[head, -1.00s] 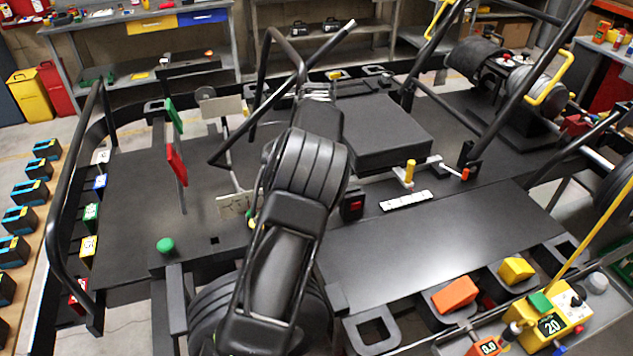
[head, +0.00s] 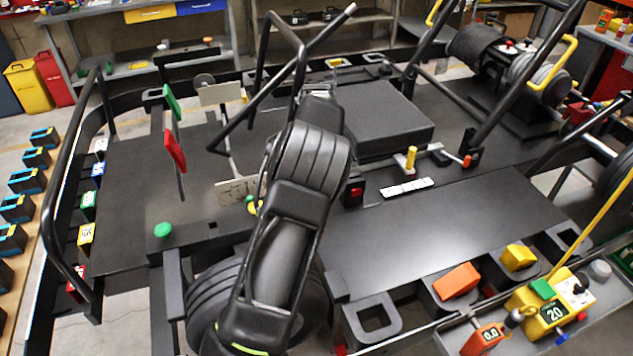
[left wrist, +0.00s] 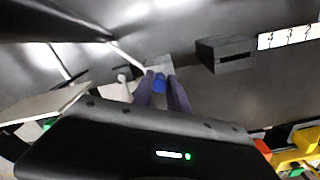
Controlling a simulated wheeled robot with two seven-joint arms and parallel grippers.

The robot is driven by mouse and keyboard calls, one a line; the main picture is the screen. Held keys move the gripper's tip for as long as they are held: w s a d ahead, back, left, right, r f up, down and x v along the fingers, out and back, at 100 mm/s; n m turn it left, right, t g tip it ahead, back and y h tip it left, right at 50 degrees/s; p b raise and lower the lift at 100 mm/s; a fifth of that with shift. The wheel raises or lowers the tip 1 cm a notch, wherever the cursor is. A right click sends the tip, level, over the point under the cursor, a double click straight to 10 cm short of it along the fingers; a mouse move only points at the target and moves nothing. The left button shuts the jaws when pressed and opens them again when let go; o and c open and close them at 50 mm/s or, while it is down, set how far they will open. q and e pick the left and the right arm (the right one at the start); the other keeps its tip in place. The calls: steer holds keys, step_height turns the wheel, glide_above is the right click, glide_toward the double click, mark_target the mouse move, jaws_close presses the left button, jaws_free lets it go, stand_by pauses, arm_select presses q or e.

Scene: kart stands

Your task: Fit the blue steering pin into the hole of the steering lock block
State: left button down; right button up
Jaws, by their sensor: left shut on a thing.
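My left gripper (left wrist: 161,92) shows in the left wrist view, its two fingers shut on the blue steering pin (left wrist: 160,82). Only a small blue part of the pin shows between the fingertips. A light grey block-like piece (left wrist: 158,64) lies just beyond the fingertips; it may be the steering lock block, but I cannot tell for sure. No hole is visible, and I cannot tell whether the pin touches the piece. In the head view my left arm hides its gripper and the pin. My right gripper is in neither view.
A dark box with a slot (left wrist: 226,54) and a white numbered strip (left wrist: 290,37) are right of the fingers in the wrist view. In the head view, black bent tubes (head: 299,60) rise close to my arm. The front right panel (head: 440,235) is clear.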

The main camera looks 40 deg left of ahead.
arm_select(q)
steer(key=shift+f, duration=0.35)
steer(key=shift+f, duration=0.35)
stand_by(0.9)
steer(key=c, duration=1.2)
jaws_free()
steer(key=shift+c, duration=0.2)
step_height(320, 180, up, 4)
steer(key=shift+f+p, duration=0.25)
steer(key=shift+p, duration=0.8)
steer(key=shift+r, duration=2.2)
